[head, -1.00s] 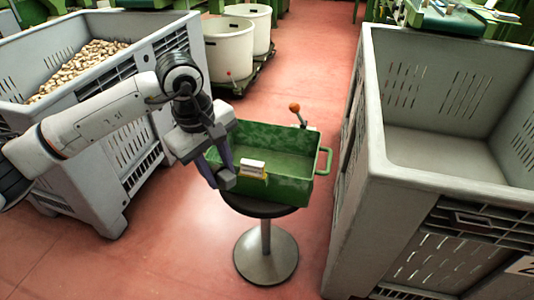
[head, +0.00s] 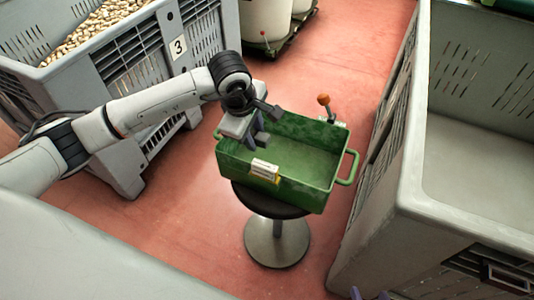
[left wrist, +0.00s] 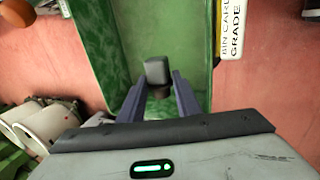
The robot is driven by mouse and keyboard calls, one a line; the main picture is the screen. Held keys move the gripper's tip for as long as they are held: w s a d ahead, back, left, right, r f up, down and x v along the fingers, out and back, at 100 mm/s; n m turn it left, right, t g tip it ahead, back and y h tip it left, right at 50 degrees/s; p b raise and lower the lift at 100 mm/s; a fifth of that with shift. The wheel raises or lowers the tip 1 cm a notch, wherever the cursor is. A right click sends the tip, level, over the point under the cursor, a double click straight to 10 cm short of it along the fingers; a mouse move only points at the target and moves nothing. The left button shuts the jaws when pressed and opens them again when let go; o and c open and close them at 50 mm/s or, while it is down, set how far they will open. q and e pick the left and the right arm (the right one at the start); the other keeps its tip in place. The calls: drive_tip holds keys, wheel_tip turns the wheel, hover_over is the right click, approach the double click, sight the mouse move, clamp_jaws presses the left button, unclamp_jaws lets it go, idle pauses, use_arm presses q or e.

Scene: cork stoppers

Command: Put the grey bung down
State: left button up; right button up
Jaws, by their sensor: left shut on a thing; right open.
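My left gripper (head: 257,143) is shut on the grey bung (head: 263,139), over the left end of the green box (head: 225,162). In the left wrist view the bung (left wrist: 157,72) sits between the tips of my left gripper (left wrist: 158,84), with the green box floor (left wrist: 150,25) behind it. I cannot tell how high it is above that floor. The box stands on a round black-topped stool (head: 262,203). Only the purple fingertips of my right gripper (head: 369,294) show, apart and empty, at the bottom edge of the head view.
A white and yellow card (head: 264,171) is on the box's front wall. An orange-knobbed lever (head: 323,100) stands behind the box. A grey crate of corks (head: 130,65) is at the left, a large grey crate (head: 412,170) at the right. The box interior looks otherwise empty.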

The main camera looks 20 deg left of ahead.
use_arm(q)
drive_tip(key=shift+f+b, duration=0.35)
drive_tip(key=shift+f, duration=2.85)
drive_tip(key=shift+f, duration=0.1)
drive_tip(key=shift+f+b, duration=0.55)
drive_tip(key=shift+b, duration=0.05)
drive_tip(key=o, duration=0.7)
drive_tip(key=shift+o, duration=0.2)
drive_tip(key=shift+r, duration=0.2)
